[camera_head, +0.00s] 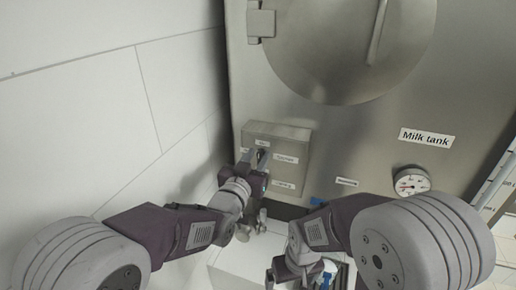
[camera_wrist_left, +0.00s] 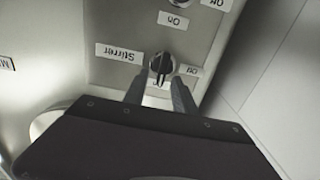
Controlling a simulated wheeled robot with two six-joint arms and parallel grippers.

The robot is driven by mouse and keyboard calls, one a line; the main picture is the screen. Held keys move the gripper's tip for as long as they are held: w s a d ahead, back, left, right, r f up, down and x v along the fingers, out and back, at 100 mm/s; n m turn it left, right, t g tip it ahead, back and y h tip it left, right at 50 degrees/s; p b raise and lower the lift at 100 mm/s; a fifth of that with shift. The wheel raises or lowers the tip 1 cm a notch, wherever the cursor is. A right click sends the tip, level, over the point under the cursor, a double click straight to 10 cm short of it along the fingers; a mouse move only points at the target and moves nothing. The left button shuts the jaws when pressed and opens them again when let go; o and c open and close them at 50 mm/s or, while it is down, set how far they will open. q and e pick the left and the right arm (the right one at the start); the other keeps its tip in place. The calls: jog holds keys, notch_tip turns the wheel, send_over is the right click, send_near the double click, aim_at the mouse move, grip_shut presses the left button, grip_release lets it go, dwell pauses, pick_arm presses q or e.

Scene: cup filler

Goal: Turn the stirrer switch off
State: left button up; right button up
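The stirrer switch is a small dark rotary knob (camera_wrist_left: 161,64) beside the "Stirrer" label (camera_wrist_left: 119,53), which appears upside down in the left wrist view. In the head view the knob (camera_head: 262,157) sits on the grey switch box (camera_head: 290,148). My left gripper (camera_wrist_left: 160,82) is open, with its two fingers apart on either side of the knob's near end. I cannot tell if they touch it. The knob's pointer stands roughly upright in the wrist view; its exact setting is unclear. My right gripper (camera_head: 305,274) is low in the head view, partly hidden, its fingers unclear.
A second knob (camera_wrist_left: 185,5) with its own "On" label (camera_wrist_left: 173,19) is close by on the same box. The steel milk tank (camera_head: 350,140) carries a round gauge (camera_head: 411,181) at right. A white wall (camera_head: 80,110) stands at left.

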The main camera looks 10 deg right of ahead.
pick_arm(q)
jog(key=shift+w+d, duration=0.25)
jog(key=shift+d, duration=0.25)
jog(key=shift+a, duration=0.5)
jog(key=c, duration=0.4)
grip_shut()
jog(key=shift+s, duration=0.1)
